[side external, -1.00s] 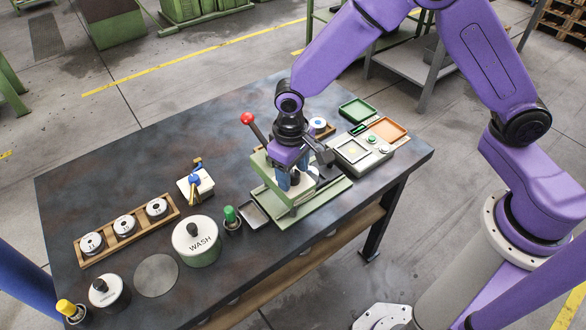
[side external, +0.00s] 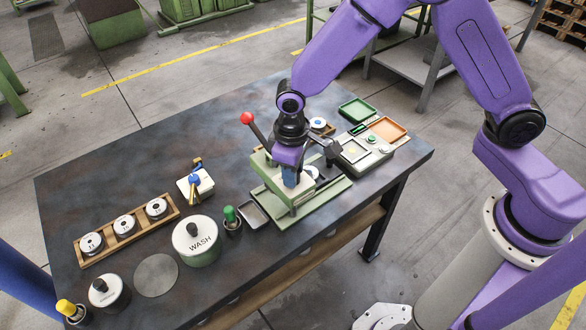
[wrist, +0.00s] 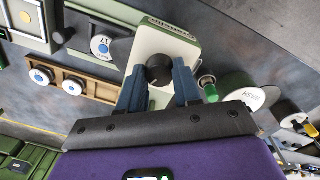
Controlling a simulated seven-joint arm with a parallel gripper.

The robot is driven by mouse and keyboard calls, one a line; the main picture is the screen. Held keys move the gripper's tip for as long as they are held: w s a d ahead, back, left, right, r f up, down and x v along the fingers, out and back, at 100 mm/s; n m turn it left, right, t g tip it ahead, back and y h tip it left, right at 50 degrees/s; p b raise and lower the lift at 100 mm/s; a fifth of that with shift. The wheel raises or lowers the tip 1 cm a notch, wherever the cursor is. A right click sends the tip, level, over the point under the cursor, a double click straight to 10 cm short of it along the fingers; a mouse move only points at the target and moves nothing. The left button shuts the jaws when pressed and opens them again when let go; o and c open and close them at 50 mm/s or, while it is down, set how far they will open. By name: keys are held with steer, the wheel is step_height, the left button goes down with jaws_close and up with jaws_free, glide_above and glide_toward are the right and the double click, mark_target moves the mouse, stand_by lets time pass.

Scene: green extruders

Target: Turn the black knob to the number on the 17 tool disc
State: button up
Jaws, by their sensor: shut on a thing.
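The black knob (wrist: 158,69) sits on the pale top of the green extruder, which shows in the wrist view (wrist: 168,42) and the side view (side external: 262,190). My gripper (wrist: 158,80) has its blue fingers on either side of the knob, closed on it. In the side view my gripper (side external: 290,183) points down over the extruder and hides the knob. The disc marked 17 (wrist: 101,45) lies flat on the extruder beside the head, and shows partly in the side view (side external: 311,172). The dial's numbers are too small to read.
A red-tipped lever (side external: 247,118) rises beside my wrist. A scale (side external: 362,153) and green and orange trays (side external: 387,129) stand to the right. A wooden rack (side external: 126,230) of discs, a WASH pot (side external: 197,243) and a green-handled tool (side external: 230,214) stand to the left.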

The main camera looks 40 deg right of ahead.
steer(key=shift+n, duration=2.3)
steer(key=o, duration=1.1)
steer(key=shift+c, duration=0.2)
step_height(320, 180, up, 18)
steer(key=shift+s+a+f, duration=0.25)
steer(key=shift+s, duration=0.1)
steer(key=s+d+f, duration=0.1)
steer(key=s+d, duration=0.7)
steer(key=s, duration=0.3)
steer(key=s+d+f+n+y, duration=0.1)
steer(key=s+d, duration=0.8)
steer(key=s, duration=0.2)
steer(key=shift+s+d+f+n, duration=0.15)
steer(key=shift+s+f+n, duration=0.15)
steer(key=shift+s, duration=0.05)
